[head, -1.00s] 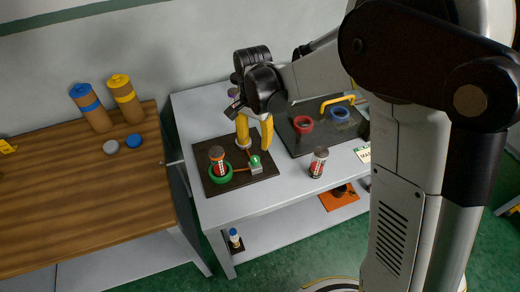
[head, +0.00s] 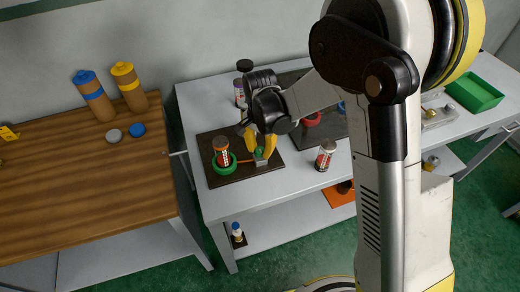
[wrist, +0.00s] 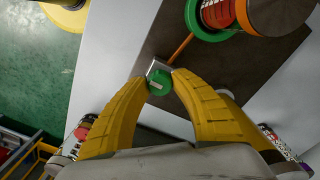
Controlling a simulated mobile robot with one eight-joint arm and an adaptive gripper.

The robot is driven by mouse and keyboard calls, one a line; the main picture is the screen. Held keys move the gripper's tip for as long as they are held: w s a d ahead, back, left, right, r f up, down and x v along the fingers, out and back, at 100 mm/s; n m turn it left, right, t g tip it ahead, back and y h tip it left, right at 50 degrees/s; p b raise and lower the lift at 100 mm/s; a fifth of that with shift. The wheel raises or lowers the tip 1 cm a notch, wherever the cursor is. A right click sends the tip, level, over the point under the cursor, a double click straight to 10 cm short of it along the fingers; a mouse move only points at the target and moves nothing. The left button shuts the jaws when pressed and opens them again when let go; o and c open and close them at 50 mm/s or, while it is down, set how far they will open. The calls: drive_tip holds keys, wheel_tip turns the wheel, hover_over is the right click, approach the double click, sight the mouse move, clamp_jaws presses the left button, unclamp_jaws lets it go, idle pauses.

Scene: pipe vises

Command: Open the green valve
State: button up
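The green valve (wrist: 160,82) is a small round green knob with a pale bar across it, on a metal block. In the wrist view it lies between the tips of my gripper's (wrist: 162,76) yellow curved fingers, which are apart. I cannot tell whether the tips touch it. In the head view my gripper (head: 260,154) points down over the valve block (head: 261,162), with the knob mostly hidden by the fingers. The block sits on a dark board (head: 228,178). An orange pipe (wrist: 181,46) runs from it to a green ring (wrist: 190,17) around a red-and-white gauge cylinder.
A second dark board (head: 318,142) with a red ring (head: 312,119) lies to the right, partly behind my arm. A canister (head: 325,155) stands by the table's front edge. A wooden table (head: 80,185) with brown bottles is at left. A green tray (head: 474,93) is at far right.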

clamp_jaws()
drive_tip(key=shift+n, duration=0.3)
drive_tip(key=n+b, duration=0.1)
drive_tip(key=n, duration=0.1)
drive_tip(key=shift+n, duration=0.4)
drive_tip(key=n, duration=0.3)
drive_tip(key=shift+n+b, duration=0.3)
drive_tip(key=n, duration=0.4)
drive_tip(key=shift+n+b, duration=0.3)
drive_tip(key=n, duration=0.4)
drive_tip(key=shift+n, duration=0.4)
